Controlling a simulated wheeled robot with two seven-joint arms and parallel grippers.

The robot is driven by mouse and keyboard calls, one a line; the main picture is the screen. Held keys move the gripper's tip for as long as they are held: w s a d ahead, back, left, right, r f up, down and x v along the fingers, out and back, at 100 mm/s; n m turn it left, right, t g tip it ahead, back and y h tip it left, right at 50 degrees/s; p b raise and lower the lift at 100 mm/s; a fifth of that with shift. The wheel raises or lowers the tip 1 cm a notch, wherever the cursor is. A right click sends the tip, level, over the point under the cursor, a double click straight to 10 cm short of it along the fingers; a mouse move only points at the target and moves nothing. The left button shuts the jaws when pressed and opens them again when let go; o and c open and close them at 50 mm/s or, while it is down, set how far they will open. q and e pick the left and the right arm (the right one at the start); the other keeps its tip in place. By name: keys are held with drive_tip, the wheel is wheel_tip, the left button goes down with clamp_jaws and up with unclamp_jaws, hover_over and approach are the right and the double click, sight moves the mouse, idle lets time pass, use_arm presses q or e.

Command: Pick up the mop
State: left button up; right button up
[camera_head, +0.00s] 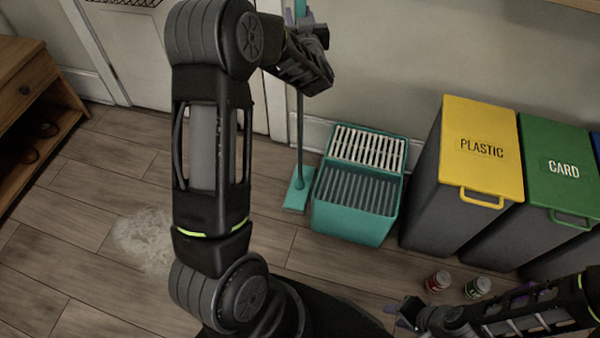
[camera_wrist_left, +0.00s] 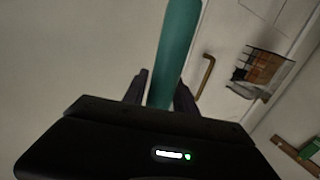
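The mop has a teal handle and a flat teal head (camera_head: 299,190). It stands upright on the floor just left of the teal bucket (camera_head: 345,224), which has a white slatted part and a grey slatted part on top. My left gripper (camera_head: 304,16) is high on the mop handle. In the left wrist view the handle (camera_wrist_left: 177,45) runs between the two dark fingers (camera_wrist_left: 162,90), which lie close along both its sides. My right gripper (camera_head: 405,311) is low at the bottom right, away from the mop; its fingers are too unclear to judge.
A yellow-lidded plastic bin (camera_head: 480,130) and a green-lidded card bin (camera_head: 560,160) stand right of the bucket. Two small cans, one red (camera_head: 438,281) and one green (camera_head: 478,287), are on the floor. A wooden cabinet (camera_head: 35,85) is at left. Floor left of the mop is open, with a pale patch (camera_head: 146,238).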

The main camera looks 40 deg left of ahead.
use_arm(q)
clamp_jaws()
drive_tip(key=shift+r, duration=0.1)
idle(0.9)
